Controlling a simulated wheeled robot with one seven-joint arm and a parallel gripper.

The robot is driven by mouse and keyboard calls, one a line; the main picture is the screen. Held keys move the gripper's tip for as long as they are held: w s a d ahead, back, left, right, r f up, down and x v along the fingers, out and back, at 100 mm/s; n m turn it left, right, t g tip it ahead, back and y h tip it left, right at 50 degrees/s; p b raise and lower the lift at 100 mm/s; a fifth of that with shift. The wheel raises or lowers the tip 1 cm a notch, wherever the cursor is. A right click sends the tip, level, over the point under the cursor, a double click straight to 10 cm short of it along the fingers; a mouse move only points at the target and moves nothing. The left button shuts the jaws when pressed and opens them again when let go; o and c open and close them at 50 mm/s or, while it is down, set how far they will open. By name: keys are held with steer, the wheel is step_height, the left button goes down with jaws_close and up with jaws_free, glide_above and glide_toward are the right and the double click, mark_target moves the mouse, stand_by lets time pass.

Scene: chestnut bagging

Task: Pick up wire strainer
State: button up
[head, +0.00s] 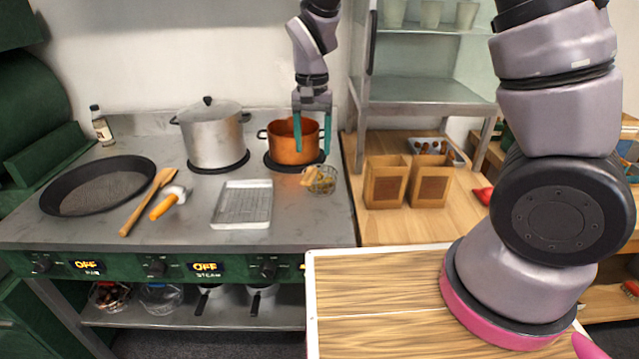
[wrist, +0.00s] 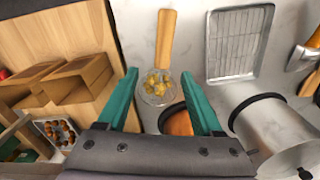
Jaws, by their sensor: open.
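The wire strainer (head: 321,181) is a small mesh basket with a wooden handle, on the steel counter at the right of the stove, in front of the copper pot. It holds several yellowish pieces. In the wrist view the strainer (wrist: 157,87) lies ahead, between the lines of my fingers, its handle pointing to the top of the picture. My gripper (head: 313,148) is open and empty, with teal fingers pointing down in front of the copper pot. In the wrist view its fingertips (wrist: 159,74) are spread on either side of the basket, apparently above it, not touching.
The copper pot (head: 290,143) stands close behind the strainer and the large steel pot (head: 212,137) to its left. A wire rack tray (head: 242,205) lies left of the strainer. Paper bags (head: 387,183) stand on the wooden table to the right.

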mark_target(311, 169)
step_height(311, 169, down, 8)
steer(key=shift+a+r, duration=0.1)
steer(key=shift+a, duration=0.05)
stand_by(0.3)
steer(key=shift+c, duration=0.3)
jaws_close()
